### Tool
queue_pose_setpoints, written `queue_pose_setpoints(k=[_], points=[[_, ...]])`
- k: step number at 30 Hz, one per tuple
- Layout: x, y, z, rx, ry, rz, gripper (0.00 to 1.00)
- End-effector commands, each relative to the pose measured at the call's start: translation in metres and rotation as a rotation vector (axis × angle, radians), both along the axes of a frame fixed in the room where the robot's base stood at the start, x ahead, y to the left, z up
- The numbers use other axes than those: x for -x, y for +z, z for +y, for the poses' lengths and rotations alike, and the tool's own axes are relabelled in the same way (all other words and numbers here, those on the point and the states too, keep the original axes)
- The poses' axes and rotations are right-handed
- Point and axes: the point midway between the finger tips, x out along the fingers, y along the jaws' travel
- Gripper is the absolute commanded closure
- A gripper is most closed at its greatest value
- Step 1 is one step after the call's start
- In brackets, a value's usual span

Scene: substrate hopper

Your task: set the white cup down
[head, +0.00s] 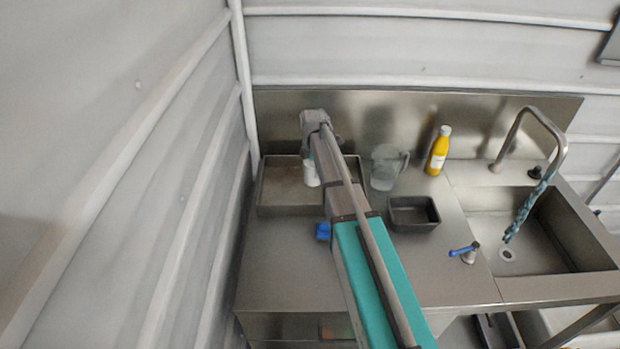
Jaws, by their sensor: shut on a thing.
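The white cup (311,173) shows as a small white shape in the head view, just left of my arm and over the right part of a shallow metal tray (265,190). My gripper (308,156) points down from the end of my arm and is shut on the cup's upper part. The arm covers the cup's right side and much of the fingers. The cup looks about upright. I cannot tell whether its base touches the tray floor.
A clear pitcher (385,168), a yellow bottle (438,150) and a dark square pan (413,213) stand right of my arm. A blue object (323,231) lies in front of the tray. The sink (535,235) is at right; the left front counter is clear.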

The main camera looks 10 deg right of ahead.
Motion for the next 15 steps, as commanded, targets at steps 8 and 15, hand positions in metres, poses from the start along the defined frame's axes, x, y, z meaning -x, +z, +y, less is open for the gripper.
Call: queue_pose_setpoints(k=[8, 15], points=[[-0.003, -0.004, 0.000, 0.000, -0.001, 0.000, 0.73], [-0.008, -0.023, 0.001, 0.000, -0.001, 0.000, 0.73]])
